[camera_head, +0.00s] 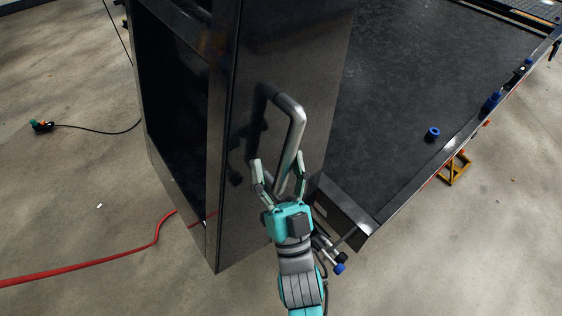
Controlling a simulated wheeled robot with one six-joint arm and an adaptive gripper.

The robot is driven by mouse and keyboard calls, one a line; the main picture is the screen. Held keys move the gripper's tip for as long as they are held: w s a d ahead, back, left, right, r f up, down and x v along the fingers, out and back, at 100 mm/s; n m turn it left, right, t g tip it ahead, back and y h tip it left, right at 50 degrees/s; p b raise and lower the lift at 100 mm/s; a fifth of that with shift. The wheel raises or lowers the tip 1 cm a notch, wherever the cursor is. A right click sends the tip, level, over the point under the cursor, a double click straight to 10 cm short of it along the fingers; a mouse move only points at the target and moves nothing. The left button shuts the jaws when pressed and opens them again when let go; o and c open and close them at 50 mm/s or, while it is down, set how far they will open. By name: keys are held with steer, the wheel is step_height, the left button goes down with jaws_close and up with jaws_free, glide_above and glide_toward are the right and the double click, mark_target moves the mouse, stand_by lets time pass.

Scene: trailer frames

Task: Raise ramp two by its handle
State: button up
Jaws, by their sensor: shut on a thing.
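A grey metal bar handle (296,135) stands out from the face of a tall dark glossy panel, which I take to be the ramp (243,205). The panel stands steeply up at the end of a dark flat deck. My gripper (279,160) comes from below, with one finger on each side of the handle's long lower part. It is shut on the handle. The finger contact is partly hidden by the fingers themselves. I see no number on the panel.
The dark deck (425,75) lies right of the panel, with a blue ring (432,133) on it and blue fittings (491,101) along its edge. An orange stand (455,169) is below that edge. A red hose (100,260) and a black cable (97,129) lie on the concrete floor.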

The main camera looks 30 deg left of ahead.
steer(key=shift+s+f, duration=0.1)
steer(key=shift+f, duration=0.05)
steer(key=shift+s+d+f, duration=0.1)
steer(key=shift+d+f, duration=0.05)
steer(key=shift+f, duration=0.05)
steer(key=v, duration=1.1)
steer(key=shift+d, duration=0.15)
steer(key=shift+s+d, duration=0.1)
steer(key=s+d, duration=0.4)
steer(key=d, duration=0.9)
steer(key=shift+s, duration=0.35)
stand_by(0.3)
steer(key=shift+f, duration=0.1)
stand_by(0.4)
steer(key=s+d+f+m+g+h, duration=0.1)
steer(key=s+d+f+m+h, duration=0.2)
steer(key=s+d+f+h, duration=0.3)
steer(key=s+d+f+m+g+h, duration=0.2)
steer(key=s+d+f+h, duration=0.5)
steer(key=d+h, duration=0.4)
steer(key=shift+s+d+m+h, duration=0.35)
steer(key=shift+s+h, duration=0.4)
steer(key=shift+h, duration=0.35)
